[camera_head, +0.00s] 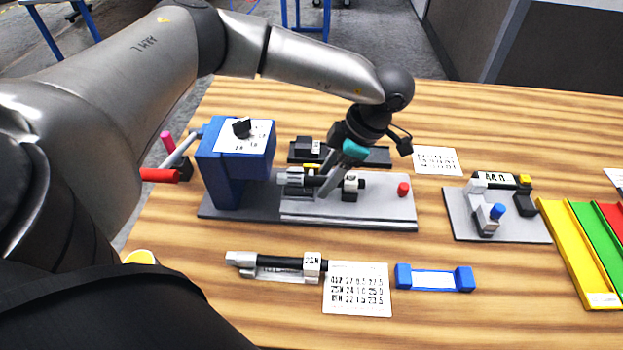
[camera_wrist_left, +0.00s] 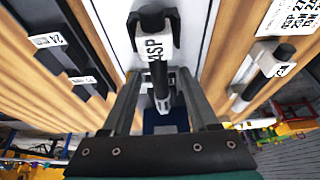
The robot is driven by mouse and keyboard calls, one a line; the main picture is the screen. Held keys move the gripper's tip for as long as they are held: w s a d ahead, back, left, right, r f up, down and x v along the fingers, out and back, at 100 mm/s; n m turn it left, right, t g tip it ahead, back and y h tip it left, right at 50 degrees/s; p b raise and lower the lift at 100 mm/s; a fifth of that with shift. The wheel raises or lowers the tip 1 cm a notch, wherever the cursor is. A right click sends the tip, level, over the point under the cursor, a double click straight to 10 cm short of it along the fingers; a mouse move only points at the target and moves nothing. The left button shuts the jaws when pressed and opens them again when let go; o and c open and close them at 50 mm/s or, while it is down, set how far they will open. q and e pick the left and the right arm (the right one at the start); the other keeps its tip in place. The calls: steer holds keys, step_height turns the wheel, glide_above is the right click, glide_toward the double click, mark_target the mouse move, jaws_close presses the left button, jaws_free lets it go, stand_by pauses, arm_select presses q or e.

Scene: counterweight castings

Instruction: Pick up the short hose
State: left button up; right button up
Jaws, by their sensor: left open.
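A short black hose (camera_head: 313,180) with a grey metal end lies in a black holder on the grey plate of the blue press. In the left wrist view the hose (camera_wrist_left: 158,75) carries a white label and points down between my fingers. My left gripper (camera_head: 328,186) is over this hose, its fingers open on either side; the fingers also show in the left wrist view (camera_wrist_left: 160,98). I cannot tell whether they touch it. The gripper and wrist hide part of the hose in the head view. My right gripper is not in view.
The blue press (camera_head: 222,165) stands left of the hose. Another black hose (camera_head: 280,262) rests on a grey stand in front, beside a number card (camera_head: 357,290) and a blue block (camera_head: 435,279). A red knob (camera_head: 403,189) is on the plate's right. Coloured trays (camera_head: 575,250) lie far right.

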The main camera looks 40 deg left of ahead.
arm_select(q)
jaws_close()
stand_by(0.4)
steer(key=shift+r, duration=0.15)
